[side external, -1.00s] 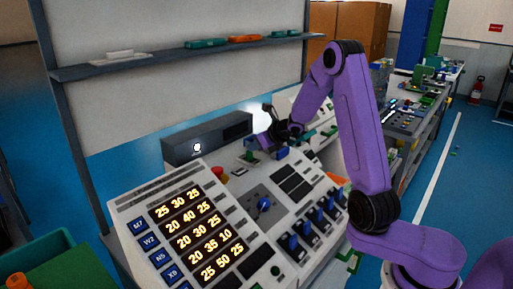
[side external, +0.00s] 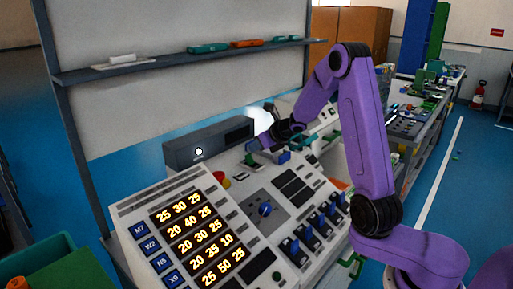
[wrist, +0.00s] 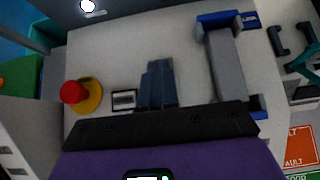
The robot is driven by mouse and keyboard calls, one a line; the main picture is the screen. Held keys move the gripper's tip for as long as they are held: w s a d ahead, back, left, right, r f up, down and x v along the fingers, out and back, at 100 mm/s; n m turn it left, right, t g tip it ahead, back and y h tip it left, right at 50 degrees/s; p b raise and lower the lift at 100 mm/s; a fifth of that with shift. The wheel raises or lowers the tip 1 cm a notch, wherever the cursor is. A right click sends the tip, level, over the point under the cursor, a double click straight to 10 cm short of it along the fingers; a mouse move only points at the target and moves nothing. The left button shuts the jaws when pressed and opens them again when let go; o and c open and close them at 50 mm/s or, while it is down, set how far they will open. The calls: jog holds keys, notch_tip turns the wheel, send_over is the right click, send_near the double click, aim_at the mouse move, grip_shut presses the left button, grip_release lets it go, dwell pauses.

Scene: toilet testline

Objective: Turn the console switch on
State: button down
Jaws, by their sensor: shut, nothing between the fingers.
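The sloped console (side external: 130,208) carries lit number displays, a blue rotary knob (side external: 265,209) and a row of blue-handled switches (side external: 312,232). Which one is the console switch I cannot tell. My gripper (side external: 262,146) is low over the console's far edge, beyond the knob and the switches. In the wrist view its dark fingers (wrist: 158,82) are together, with nothing between them. A grey bar with blue ends (wrist: 226,62) lies just right of them. Any contact with the console is unclear.
A red button on a yellow base (wrist: 76,94) is left of the fingers; it also shows in the side view (side external: 222,180). A dark box (side external: 208,142) stands behind the console. A shelf (side external: 150,65) hangs above. A green bin (side external: 50,262) stands at left.

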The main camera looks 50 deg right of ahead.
jog(key=shift+r, duration=0.1)
jog(key=s+r, duration=0.3)
jog(key=r, duration=0.6)
jog(key=shift+r, duration=0.2)
dwell(0.6)
